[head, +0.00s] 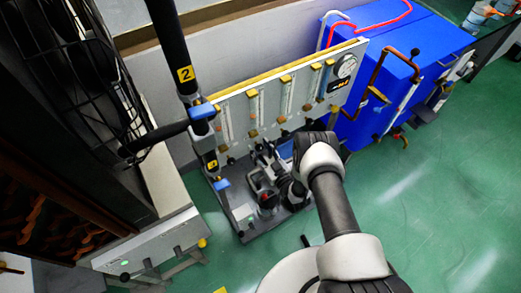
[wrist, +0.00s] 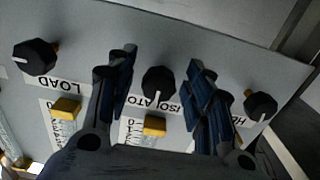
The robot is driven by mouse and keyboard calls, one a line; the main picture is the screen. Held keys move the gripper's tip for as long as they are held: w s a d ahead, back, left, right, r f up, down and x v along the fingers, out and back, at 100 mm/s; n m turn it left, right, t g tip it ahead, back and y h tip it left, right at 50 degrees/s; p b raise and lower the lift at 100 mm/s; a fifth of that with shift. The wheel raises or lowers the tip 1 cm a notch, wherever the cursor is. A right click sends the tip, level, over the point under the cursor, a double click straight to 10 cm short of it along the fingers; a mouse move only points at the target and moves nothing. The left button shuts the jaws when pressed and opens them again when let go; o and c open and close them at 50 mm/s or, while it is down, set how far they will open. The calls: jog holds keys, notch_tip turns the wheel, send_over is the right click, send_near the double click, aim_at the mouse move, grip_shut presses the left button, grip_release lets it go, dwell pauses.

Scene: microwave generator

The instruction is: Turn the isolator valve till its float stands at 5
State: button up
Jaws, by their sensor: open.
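The isolator valve (wrist: 158,82) is a black knob with a white pointer line, on a grey panel beside an upside-down label reading "ISOLATO", partly covered. My gripper (wrist: 163,64) is open, with one dark finger on each side of this knob. I cannot tell whether either finger touches it. In the head view the upright panel (head: 242,112) carries several clear flow tubes with yellow blocks; my arm reaches toward its lower right part, and the gripper is hidden. The isolator's float and its scale cannot be read in either view.
The black LOAD knob (wrist: 36,57) lies left of the fingers, and another black knob (wrist: 260,106) lies close to the right finger. Yellow blocks (wrist: 153,126) stick out below the knobs. A blue cabinet (head: 425,65) with pipes stands right of the panel. Green floor (head: 450,190) is clear at right.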

jog(key=shift+c, duration=0.5)
jog(key=c, duration=1)
jog(key=shift+n, duration=0.4)
jog(key=o, duration=1.1)
